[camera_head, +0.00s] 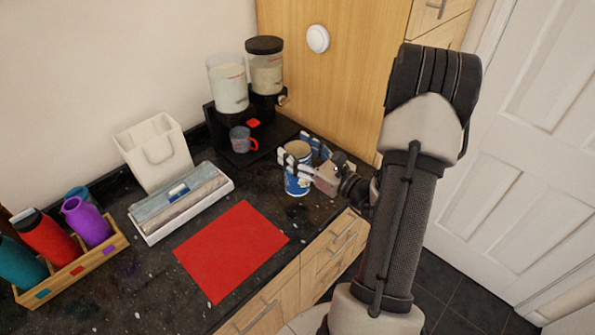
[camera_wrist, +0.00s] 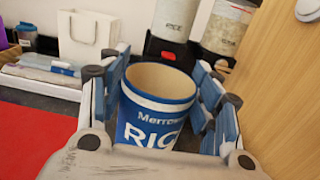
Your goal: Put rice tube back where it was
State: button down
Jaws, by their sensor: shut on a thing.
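The rice tube (camera_head: 297,181) is a blue and white open-topped can. It stands upright in my gripper (camera_head: 304,158), near the right end of the dark counter. In the wrist view, the tube (camera_wrist: 150,135) shows part of the word RICE and an empty-looking upper inside. My gripper (camera_wrist: 152,88) has its blue pads on either side of the tube and is shut on it. The tube's base is hidden in the wrist view. I cannot tell whether it touches the counter.
A red mat (camera_head: 232,250) lies in front. Left are a white bag (camera_head: 154,155), a white box (camera_head: 181,203) and a bottle crate (camera_head: 75,267). A wooden cabinet (camera_head: 350,60) rises right.

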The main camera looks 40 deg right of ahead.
jog(key=shift+f+b, duration=0.7)
jog(key=shift+f, duration=1.9)
jog(key=shift+f, duration=0.2)
jog(key=c, duration=0.5)
grip_release()
jog(key=shift+r, duration=0.1)
jog(key=shift+r, duration=0.2)
jog(key=s, duration=0.4)
jog(key=s+p, duration=0.1)
jog(key=s, duration=0.3)
jog(key=s+d, duration=0.1)
jog(key=s, duration=0.3)
jog(key=shift+f, duration=0.35)
